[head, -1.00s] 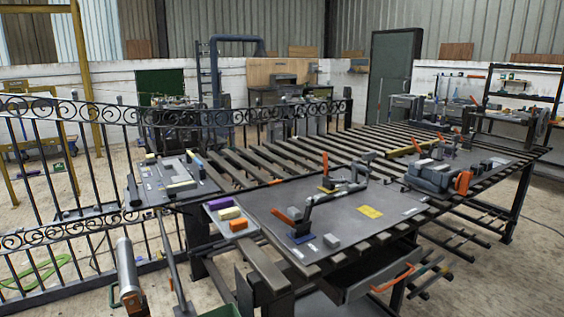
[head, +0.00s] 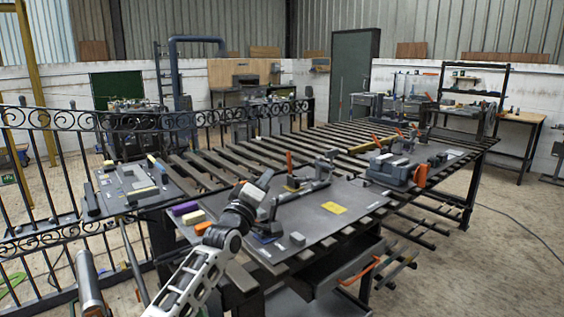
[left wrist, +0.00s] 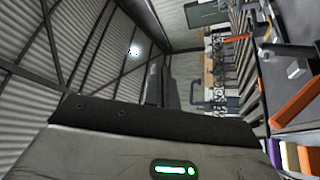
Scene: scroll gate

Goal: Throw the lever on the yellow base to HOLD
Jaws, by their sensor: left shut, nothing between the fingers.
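A lever with an orange handle (head: 289,161) stands nearly upright on a small yellow base (head: 292,187), toward the back of the dark plate on the table. HOLD lettering is too small to read. The left wrist view shows the dark fingers (left wrist: 162,86) together, with an orange handle (left wrist: 238,38) off to the right. My right gripper is not in view.
A grey bar mechanism (head: 318,180) stands just right of the yellow base. A yellow label (head: 334,208) lies flat on the plate. A grey vise-like device with an orange handle (head: 420,175) stands to the right. Coloured blocks (head: 186,208) sit at the left edge.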

